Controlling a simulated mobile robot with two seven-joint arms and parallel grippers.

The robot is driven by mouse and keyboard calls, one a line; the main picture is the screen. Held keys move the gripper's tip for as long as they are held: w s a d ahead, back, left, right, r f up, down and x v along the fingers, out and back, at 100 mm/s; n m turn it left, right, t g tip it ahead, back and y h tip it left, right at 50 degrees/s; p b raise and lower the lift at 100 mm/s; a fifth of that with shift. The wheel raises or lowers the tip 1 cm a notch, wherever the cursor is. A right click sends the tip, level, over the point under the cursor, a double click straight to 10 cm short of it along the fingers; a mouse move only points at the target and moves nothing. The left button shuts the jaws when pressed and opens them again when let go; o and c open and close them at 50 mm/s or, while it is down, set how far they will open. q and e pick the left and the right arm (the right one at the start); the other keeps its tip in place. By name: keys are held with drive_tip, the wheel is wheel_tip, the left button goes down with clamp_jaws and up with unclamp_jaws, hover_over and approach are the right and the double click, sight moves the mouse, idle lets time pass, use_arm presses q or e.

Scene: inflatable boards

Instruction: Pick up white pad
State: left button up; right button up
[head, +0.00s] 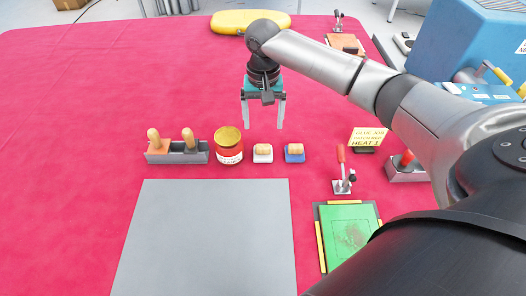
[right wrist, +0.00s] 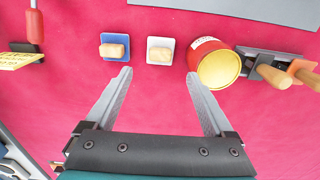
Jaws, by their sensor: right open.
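The white pad (head: 263,157) is a small white block with a tan grip on top. It stands on the red cloth between a red and gold tin (head: 229,145) and a similar blue pad (head: 295,157). The right wrist view shows the white pad (right wrist: 160,56) just beyond the fingertips, between the blue pad (right wrist: 114,50) and the tin (right wrist: 214,64). My right gripper (head: 264,127) is open and empty, pointing down above the cloth and behind the pads; it also shows in the right wrist view (right wrist: 160,78). My left gripper is not in view.
A grey holder (head: 177,157) with wooden-handled tools stands left of the tin. A grey mat (head: 205,240) lies in front, with a green board (head: 349,235) and a red-handled clamp (head: 342,170) to its right. A yellow sign (head: 368,139) stands further right. The cloth at left is clear.

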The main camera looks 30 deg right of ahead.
sight(263, 146)
wheel_tip(263, 146, down, 4)
drive_tip(key=shift+b, duration=0.35)
drive_tip(key=shift+w+f+b, duration=0.1)
drive_tip(key=shift+f+b, duration=0.7)
drive_tip(key=shift+f, duration=1.95)
clamp_jaws()
wheel_tip(263, 146, up, 20)
drive_tip(key=p, duration=0.4)
